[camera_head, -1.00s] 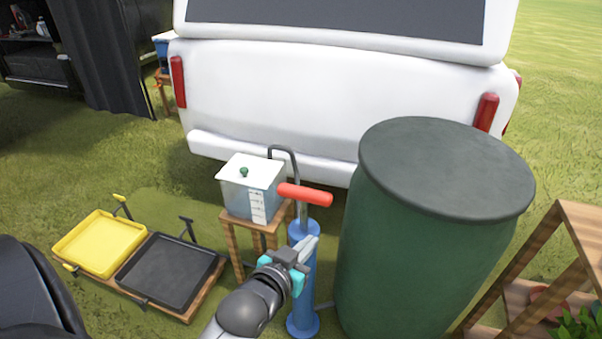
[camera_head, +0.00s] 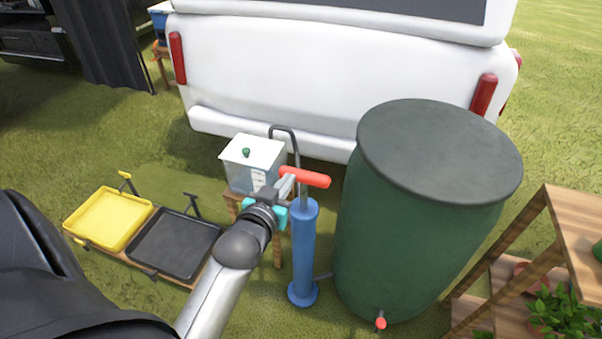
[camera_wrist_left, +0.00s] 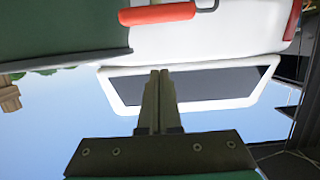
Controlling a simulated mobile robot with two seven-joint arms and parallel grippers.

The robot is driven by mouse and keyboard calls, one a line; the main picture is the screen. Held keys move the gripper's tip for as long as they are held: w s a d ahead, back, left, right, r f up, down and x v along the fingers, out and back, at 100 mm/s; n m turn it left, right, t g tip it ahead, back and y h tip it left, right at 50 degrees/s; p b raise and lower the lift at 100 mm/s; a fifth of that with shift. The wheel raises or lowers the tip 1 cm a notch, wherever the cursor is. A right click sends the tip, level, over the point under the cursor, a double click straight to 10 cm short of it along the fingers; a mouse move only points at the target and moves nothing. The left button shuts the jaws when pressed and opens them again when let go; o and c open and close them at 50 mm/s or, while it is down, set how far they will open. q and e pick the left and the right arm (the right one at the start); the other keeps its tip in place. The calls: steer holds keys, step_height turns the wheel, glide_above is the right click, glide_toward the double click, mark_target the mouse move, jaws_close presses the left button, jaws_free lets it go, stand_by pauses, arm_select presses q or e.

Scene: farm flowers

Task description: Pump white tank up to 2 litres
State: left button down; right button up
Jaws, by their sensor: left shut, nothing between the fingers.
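The white tank (camera_head: 240,177) is a see-through box with a white lid, a green knob and a marked scale on its front. It stands on a small wooden stool; my left gripper partly covers its lower right. The blue pump (camera_head: 304,255) stands upright on the grass, with a red handle (camera_head: 312,179) on a rod at its top. The handle also shows in the left wrist view (camera_wrist_left: 157,14). My left gripper (camera_head: 286,187) is shut and empty, close by the handle's left end in the head view; contact cannot be told. The wrist view also shows its closed fingers (camera_wrist_left: 159,76). My right gripper is not in view.
A large dark green barrel (camera_head: 420,240) with a red tap stands just right of the pump. Yellow (camera_head: 108,218) and black (camera_head: 174,244) trays lie at left. A white vehicle (camera_head: 330,85) is behind. A wooden plant shelf (camera_head: 572,225) is at right.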

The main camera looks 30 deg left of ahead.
mark_target(304, 177)
arm_select(q)
steer(key=w+a+f+b, duration=0.2)
steer(key=w+f+b, duration=0.3)
steer(key=w, duration=0.4)
steer(key=shift+f, duration=0.7)
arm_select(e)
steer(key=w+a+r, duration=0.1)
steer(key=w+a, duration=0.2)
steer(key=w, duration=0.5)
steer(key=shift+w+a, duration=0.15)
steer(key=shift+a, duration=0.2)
arm_select(q)
steer(key=shift+w+a, duration=0.1)
steer(key=shift+f+b, duration=0.1)
steer(key=shift+b, duration=0.2)
